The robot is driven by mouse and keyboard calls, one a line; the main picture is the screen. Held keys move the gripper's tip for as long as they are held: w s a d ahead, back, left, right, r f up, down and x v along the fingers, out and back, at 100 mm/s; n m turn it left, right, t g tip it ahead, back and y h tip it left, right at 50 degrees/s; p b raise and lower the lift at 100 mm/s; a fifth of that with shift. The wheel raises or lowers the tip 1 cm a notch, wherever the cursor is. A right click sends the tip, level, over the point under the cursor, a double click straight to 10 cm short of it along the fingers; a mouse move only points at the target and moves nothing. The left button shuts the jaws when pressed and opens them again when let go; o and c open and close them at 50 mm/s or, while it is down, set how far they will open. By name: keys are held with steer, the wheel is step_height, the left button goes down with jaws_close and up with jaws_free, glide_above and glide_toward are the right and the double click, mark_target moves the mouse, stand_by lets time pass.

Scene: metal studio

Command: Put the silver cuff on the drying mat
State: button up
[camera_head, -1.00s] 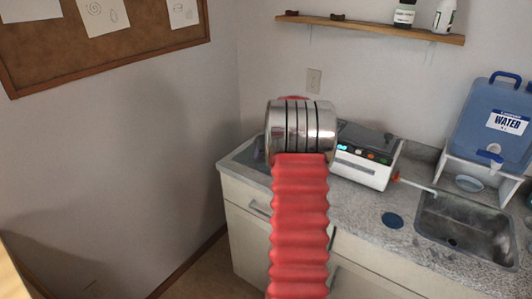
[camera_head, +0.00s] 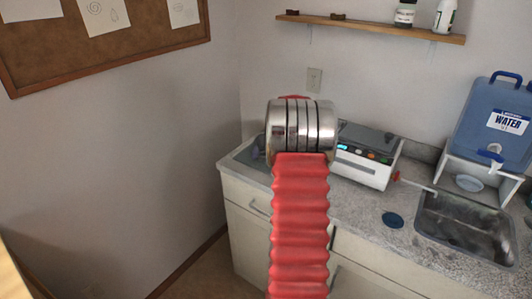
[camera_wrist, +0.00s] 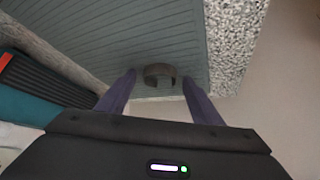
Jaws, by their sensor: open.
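The silver cuff (camera_wrist: 160,69) is a small dark-looking open ring in the wrist view, and it appears to rest on the ribbed grey-green drying mat (camera_wrist: 110,30) near the mat's edge. My gripper (camera_wrist: 158,78) is open, with one purple finger on each side of the cuff and a visible gap to each. In the head view the drying mat (camera_head: 246,156) shows at the left end of the counter, mostly behind my red arm. The cuff is hidden there.
A white machine with coloured buttons (camera_head: 363,165) stands right of the mat. Beyond it are a sink (camera_head: 466,228), a blue disc (camera_head: 392,220) and a blue water jug (camera_head: 500,115). A shelf (camera_head: 375,28) hangs above. The speckled counter edge (camera_wrist: 232,45) lies beside the mat.

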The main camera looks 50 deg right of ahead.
steer(key=v, duration=1.2)
steer(key=shift+a, duration=0.1)
stand_by(0.5)
steer(key=a+r+n+y, duration=0.1)
steer(key=a+r, duration=0.3)
steer(key=a, duration=1.1)
steer(key=a+r+n+y, duration=0.1)
steer(key=a+r, duration=0.3)
steer(key=a, duration=1.1)
steer(key=s+a+f+n, duration=0.1)
steer(key=s+a, duration=0.8)
steer(key=a, duration=0.2)
steer(key=s+a+f+n+g, duration=0.1)
steer(key=s+a+f, duration=0.1)
steer(key=s+a, duration=0.7)
steer(key=a, duration=0.2)
steer(key=shift+a+f+n+y, duration=0.2)
steer(key=shift+a+n+y, duration=0.1)
steer(key=shift+a+y, duration=0.1)
steer(key=shift+s, duration=0.15)
